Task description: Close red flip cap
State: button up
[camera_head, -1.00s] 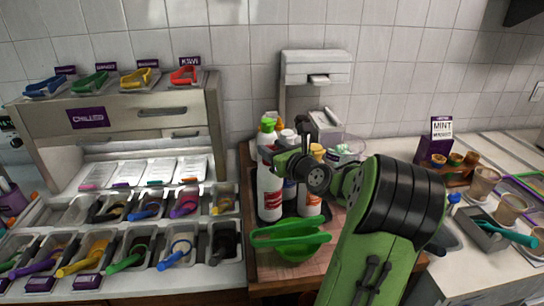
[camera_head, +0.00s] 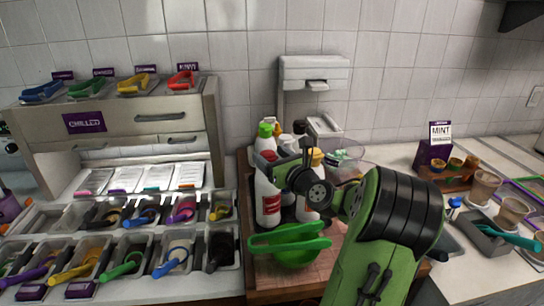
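A white squeeze bottle (camera_head: 268,198) with a red label stands among several bottles on the wooden counter. Its red flip cap (camera_head: 268,156) shows just left of my gripper (camera_head: 282,163). Whether the cap's lid is up or down is too small to tell. My gripper is dark and reaches in from the right at cap height, very close to the cap. I cannot tell whether it touches the cap. The fingers are partly hidden and blend together, so their opening is unclear.
A green-capped bottle (camera_head: 265,136) stands behind, and an orange-capped bottle (camera_head: 316,160) is partly behind my arm. Green bowls (camera_head: 292,245) sit in front. A clear bowl (camera_head: 345,155) is behind my arm. Topping bins (camera_head: 222,245) lie left.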

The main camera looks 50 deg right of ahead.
jog(key=shift+r, duration=0.15)
jog(key=v, duration=1.5)
jog(key=shift+s+p, duration=0.4)
jog(key=shift+w+a, duration=0.1)
jog(key=shift+a, duration=0.05)
jog(key=w+a+f+n+g+y+p, duration=0.1)
jog(key=w+a+f+n+g+y, duration=0.25)
jog(key=a+n, duration=0.55)
jog(key=w+a+f+n+g+y+p, duration=0.1)
jog(key=w+a+f+n+g+y, duration=0.25)
jog(key=a+n, duration=0.55)
jog(key=s+a+n+g, duration=0.3)
jog(key=a+n+g, duration=0.1)
jog(key=a+n, duration=0.6)
jog(key=s+a+r+n+h+p, duration=0.1)
jog(key=s+r+n, duration=0.3)
jog(key=s+n, duration=0.5)
jog(key=shift+a+r+n+h+p, duration=0.25)
jog(key=shift+a+n+h+p, duration=0.25)
jog(key=shift+n, duration=0.7)
